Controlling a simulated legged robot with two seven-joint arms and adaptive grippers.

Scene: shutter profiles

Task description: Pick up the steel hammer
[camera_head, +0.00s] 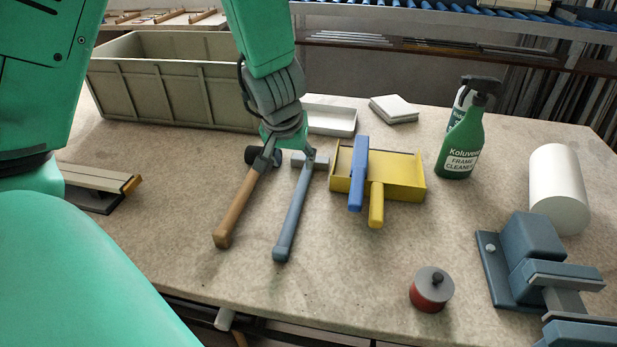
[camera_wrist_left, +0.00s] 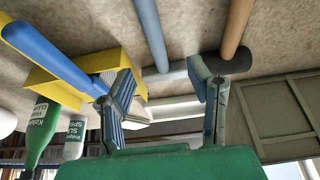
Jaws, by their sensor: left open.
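The steel hammer (camera_head: 293,212) lies on the table with its blue-grey handle toward the front edge and its grey head at the back. In the left wrist view its handle (camera_wrist_left: 151,34) runs down between my fingertips, with its head just beyond them. My left gripper (camera_head: 290,156) is open above the head end. Its two spread fingers also show in the left wrist view (camera_wrist_left: 160,76), with nothing gripped. Whether a finger touches the hammer cannot be told. My right gripper is not in view.
A mallet (camera_head: 236,206) with a wooden handle and dark head lies close left of the hammer. A yellow dustpan (camera_head: 405,172) with a blue-handled brush (camera_head: 357,175) lies right. A grey crate (camera_head: 170,95) stands behind left. A green spray bottle (camera_head: 462,145) and a vise (camera_head: 535,255) are farther right.

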